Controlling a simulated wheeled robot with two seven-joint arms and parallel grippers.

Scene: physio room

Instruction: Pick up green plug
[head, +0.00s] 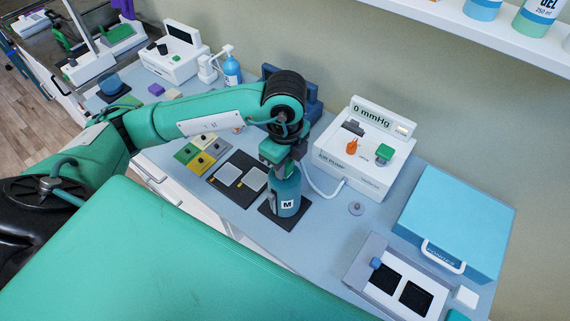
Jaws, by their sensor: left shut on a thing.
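A green plug-like block (384,153) sits on the top of the white pressure unit (335,150), right of an orange piece. My left gripper (284,172) is well to the left of it, pointing down. It is shut at the top of a blue rolled cuff (287,197) marked M. The cuff stands upright over a black pad (268,214). The fingertips are partly hidden by the wrist, so the exact grip is hard to see. A pale hose (322,192) runs from the pressure unit toward the cuff. My right gripper is not in view.
A blue case (456,216) with a white handle and a grey unit with black pads (370,257) stand at the right. Colored squares (187,153) and a black tray (223,191) lie left of the cuff. A green padded couch (150,250) fills the front.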

